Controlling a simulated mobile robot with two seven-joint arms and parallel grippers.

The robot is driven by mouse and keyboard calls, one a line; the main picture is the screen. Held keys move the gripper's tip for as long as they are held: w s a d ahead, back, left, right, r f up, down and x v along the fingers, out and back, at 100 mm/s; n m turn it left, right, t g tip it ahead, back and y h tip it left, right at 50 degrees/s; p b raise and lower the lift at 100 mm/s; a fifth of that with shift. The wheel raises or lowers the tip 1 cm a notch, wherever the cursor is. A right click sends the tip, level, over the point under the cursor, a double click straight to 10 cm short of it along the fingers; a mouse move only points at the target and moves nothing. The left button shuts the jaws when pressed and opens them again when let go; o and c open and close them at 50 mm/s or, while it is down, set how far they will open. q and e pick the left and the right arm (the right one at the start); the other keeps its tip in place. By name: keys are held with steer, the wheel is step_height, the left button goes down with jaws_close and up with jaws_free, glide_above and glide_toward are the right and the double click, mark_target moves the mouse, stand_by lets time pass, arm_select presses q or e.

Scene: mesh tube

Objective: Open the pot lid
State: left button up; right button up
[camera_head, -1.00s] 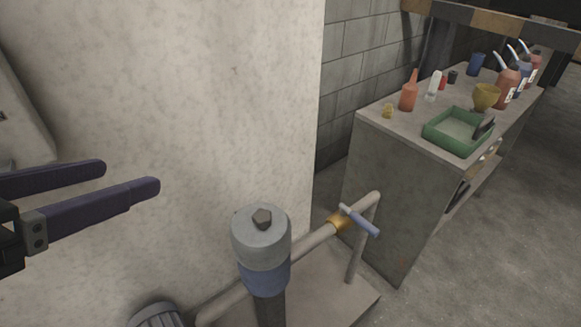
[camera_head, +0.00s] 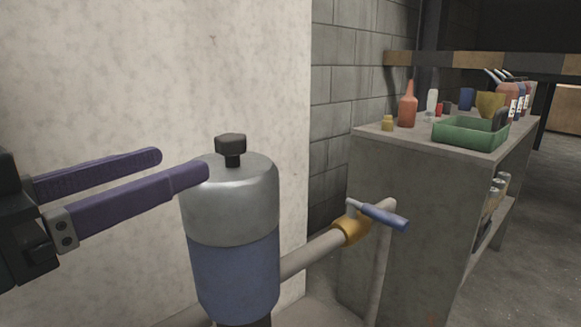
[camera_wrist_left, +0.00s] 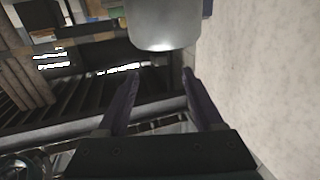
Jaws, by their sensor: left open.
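The pot is an upright blue cylinder (camera_head: 236,275) with a grey metal lid (camera_head: 230,205) and a dark knob (camera_head: 231,146) on top. It stands in the middle of the head view. My left gripper (camera_head: 182,166) is open and empty. Its two purple fingers point right; the nearer fingertip overlaps the lid's upper left edge in the picture, and I cannot tell whether it touches. In the left wrist view the grey lid (camera_wrist_left: 163,32) shows just beyond the open fingers (camera_wrist_left: 160,75). My right gripper is not in view.
A pipe (camera_head: 312,252) with a brass fitting and blue-handled valve (camera_head: 384,215) runs right from the pot. A pale wall (camera_head: 120,70) stands close behind. A workbench (camera_head: 415,190) at right holds a green tray (camera_head: 462,134) and several bottles.

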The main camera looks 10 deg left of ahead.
mark_target(220, 146)
arm_select(q)
steer(key=b+x, duration=0.2)
steer(key=x, duration=0.7)
steer(key=shift+w+d, duration=0.1)
steer(key=shift+w, duration=0.1)
steer(key=shift+c, duration=0.3)
jaws_close()
steer(key=shift+r, duration=0.1)
stand_by(0.8)
